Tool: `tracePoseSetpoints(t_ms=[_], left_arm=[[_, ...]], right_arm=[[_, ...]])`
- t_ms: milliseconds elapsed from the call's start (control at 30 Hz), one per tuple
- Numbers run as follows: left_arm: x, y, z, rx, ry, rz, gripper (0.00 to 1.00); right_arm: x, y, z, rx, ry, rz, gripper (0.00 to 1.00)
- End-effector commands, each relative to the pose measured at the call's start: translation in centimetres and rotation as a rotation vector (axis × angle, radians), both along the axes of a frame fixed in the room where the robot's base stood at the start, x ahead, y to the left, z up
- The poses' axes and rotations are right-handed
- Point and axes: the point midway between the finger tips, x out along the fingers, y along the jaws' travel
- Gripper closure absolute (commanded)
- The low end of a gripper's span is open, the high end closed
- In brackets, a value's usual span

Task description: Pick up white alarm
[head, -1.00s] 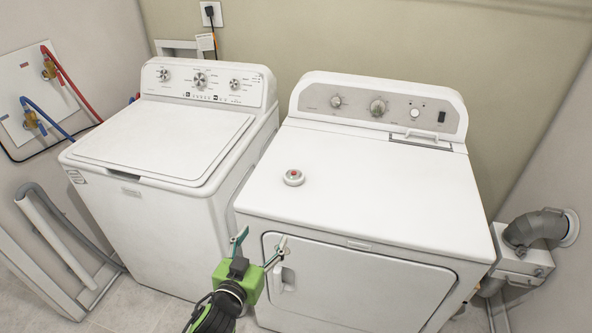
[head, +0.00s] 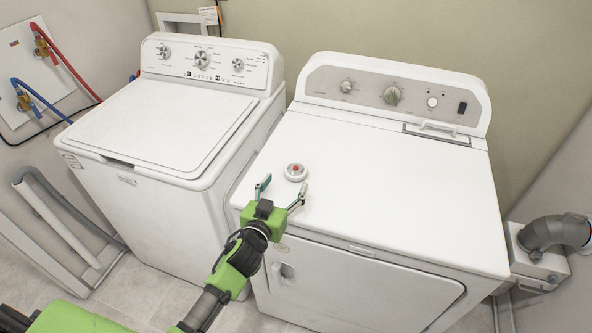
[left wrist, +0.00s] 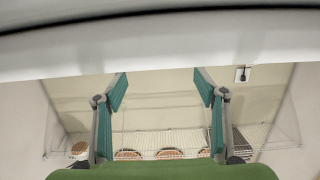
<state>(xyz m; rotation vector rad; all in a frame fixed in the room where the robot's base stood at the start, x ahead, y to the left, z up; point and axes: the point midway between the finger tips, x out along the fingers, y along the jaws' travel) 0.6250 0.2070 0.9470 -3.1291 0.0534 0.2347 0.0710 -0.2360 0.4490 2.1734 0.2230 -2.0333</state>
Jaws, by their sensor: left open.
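The white alarm (head: 296,172), a small round disc with a red centre, lies on the white top of the right-hand machine, near its left front edge. My left gripper (head: 282,188) is open and empty, its two teal-padded fingers spread apart. In the head view its fingertips appear just in front of the alarm and slightly to its left, at the machine's front edge. I cannot tell their exact height. The left wrist view shows the open fingers (left wrist: 161,90) with nothing between them; the alarm is not visible there. My right gripper is not in view.
The right-hand machine's top (head: 390,190) is otherwise clear, with a control panel (head: 392,92) at its back. A white washer (head: 165,125) stands to the left with a narrow gap between. A grey duct (head: 553,233) is at the far right. The left wrist view shows a wire shelf (left wrist: 160,140) with baskets.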

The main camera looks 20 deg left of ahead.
Motion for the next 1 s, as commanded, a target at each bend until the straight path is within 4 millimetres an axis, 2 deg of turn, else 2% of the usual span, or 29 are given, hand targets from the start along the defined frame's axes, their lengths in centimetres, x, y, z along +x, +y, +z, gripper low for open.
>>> tracePoseSetpoints(t_ms=[333,633,967,1000], left_arm=[[2.3,-0.3,-0.4,-0.002,0.0,0.0,0.35],[5.6,-0.5,-1.3,-0.001,-0.001,0.001,0.35],[6.0,-0.6,-1.5,-0.001,0.0,0.0,0.35],[6.0,-0.6,-1.5,-0.001,0.0,0.0,0.43]], right_arm=[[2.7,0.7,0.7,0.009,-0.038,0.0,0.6],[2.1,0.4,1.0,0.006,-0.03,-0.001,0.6],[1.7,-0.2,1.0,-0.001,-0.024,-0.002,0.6],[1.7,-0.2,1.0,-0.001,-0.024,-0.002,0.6]])
